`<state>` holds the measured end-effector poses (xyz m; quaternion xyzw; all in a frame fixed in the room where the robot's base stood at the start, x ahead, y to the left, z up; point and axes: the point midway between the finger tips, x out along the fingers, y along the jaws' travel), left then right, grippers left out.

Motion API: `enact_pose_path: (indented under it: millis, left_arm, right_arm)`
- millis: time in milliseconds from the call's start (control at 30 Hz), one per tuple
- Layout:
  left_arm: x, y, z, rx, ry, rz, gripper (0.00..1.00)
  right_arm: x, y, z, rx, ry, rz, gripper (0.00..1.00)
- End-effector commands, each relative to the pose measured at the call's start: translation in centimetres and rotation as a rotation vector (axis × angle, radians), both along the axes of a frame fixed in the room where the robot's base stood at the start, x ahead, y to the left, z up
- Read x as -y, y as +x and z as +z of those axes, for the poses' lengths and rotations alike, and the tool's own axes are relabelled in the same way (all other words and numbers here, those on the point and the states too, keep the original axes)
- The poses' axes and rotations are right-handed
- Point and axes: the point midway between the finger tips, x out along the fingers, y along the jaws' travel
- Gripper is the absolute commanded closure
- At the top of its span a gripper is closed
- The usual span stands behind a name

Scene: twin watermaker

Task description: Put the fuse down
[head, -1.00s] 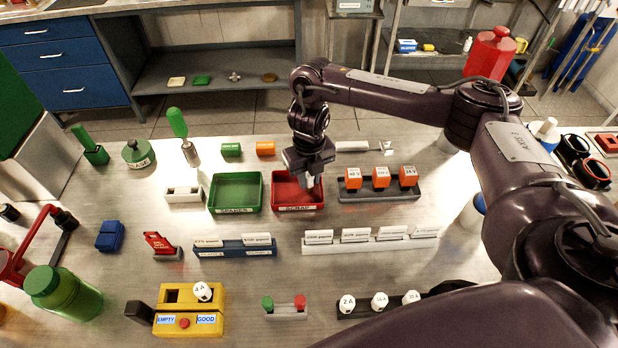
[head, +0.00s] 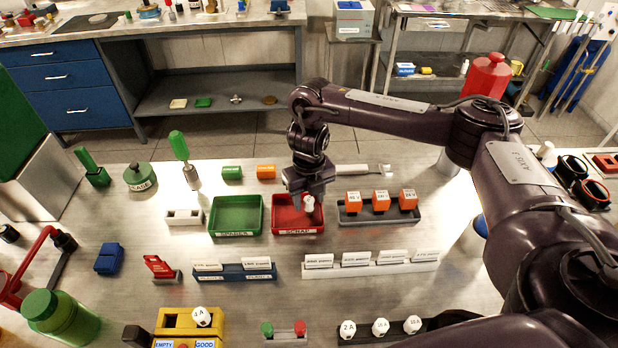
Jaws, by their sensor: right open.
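A small white fuse (head: 309,204) shows at the red SCRAP tray (head: 298,231), towards its right side, just below my right gripper. My right gripper (head: 308,192) points down over the tray with its jaws open; its fingers are dark and partly hidden by the wrist. The fuse looks free of the jaws, but I cannot tell whether it touches a finger. The green SPARES tray (head: 236,233) stands directly left of the red tray. My left gripper is not in view.
A grey rack (head: 378,217) with orange blocks stands close right of the red tray. A yellow tester (head: 172,322) holds a white fuse marked 1 A (head: 201,316). More white fuses (head: 380,326) stand in a dark rack at front. White card holders (head: 370,266) lie between.

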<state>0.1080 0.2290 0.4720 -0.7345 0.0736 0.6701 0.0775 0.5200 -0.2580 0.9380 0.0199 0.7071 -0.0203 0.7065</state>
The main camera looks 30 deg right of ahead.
Motion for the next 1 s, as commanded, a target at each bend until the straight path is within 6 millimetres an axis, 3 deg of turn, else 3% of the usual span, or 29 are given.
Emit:
enact_pose_path:
  millis: [33,300,500,700,1000]
  left_arm:
    - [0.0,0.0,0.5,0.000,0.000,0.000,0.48]
    - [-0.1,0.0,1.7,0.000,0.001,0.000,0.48]
    - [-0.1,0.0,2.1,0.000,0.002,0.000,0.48]
    - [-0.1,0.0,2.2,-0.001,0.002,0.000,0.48]
    - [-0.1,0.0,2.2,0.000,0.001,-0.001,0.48]
  right_arm:
    - [0.1,0.2,1.4,0.006,-0.002,0.001,0.55]
    - [0.1,0.2,6.8,0.006,-0.002,0.001,0.55]
    - [0.0,0.1,9.6,0.005,-0.002,0.001,0.55]
    - [0.1,0.0,10.7,0.001,-0.001,-0.001,0.55]
    - [0.0,0.0,10.8,0.000,0.000,-0.001,0.55]
